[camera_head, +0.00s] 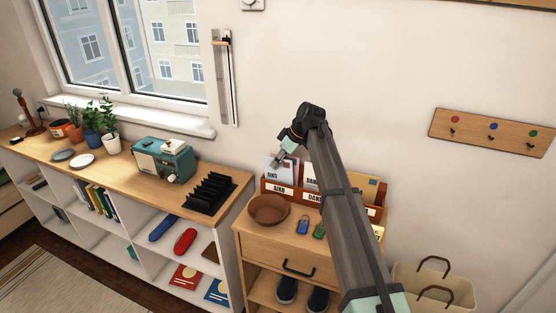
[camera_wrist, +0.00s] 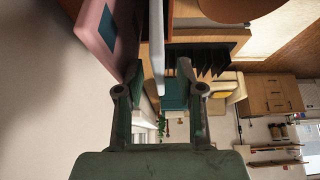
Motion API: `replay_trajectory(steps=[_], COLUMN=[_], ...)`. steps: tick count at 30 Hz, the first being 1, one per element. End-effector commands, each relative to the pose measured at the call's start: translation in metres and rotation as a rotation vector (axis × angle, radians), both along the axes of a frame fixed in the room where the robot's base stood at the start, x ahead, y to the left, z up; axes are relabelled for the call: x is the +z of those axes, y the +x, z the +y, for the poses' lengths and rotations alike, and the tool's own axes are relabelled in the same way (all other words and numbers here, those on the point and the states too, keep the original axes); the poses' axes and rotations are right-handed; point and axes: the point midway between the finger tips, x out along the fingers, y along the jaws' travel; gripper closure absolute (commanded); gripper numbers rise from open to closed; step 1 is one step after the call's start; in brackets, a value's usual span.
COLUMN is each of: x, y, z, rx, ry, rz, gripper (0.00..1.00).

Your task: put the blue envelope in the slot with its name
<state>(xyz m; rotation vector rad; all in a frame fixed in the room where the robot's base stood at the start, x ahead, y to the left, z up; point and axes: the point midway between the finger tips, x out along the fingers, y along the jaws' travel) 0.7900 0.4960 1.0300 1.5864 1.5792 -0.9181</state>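My gripper (camera_head: 279,159) is at the left end of the wooden letter rack (camera_head: 296,194), above its envelopes. In the wrist view my gripper (camera_wrist: 160,72) has its fingers apart, with a thin pale envelope (camera_wrist: 157,40) edge-on between them and gaps on both sides. A pale envelope (camera_head: 269,170) with writing stands in the rack's left compartment, labelled like "AINO". Another white envelope (camera_head: 310,172) with writing stands in the compartment to its right. A pink envelope with a dark blue patch (camera_wrist: 97,30) is left of the fingers. I cannot tell which envelope is the blue one.
A brown bowl (camera_head: 269,209) and key tags (camera_head: 303,226) lie on the cabinet in front of the rack. My arm hides part of the rack's right side.

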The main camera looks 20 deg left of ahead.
Motion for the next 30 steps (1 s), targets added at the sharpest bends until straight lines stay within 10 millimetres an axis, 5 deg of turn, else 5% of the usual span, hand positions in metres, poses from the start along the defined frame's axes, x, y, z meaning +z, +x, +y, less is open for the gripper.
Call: replay_trajectory(steps=[11,30], x=[0.006,0.096], y=[0.000,0.000], z=[-0.004,-0.055], rx=[0.000,0.000], ry=[0.000,0.000], rz=[0.000,-0.001], gripper=[0.62,0.62])
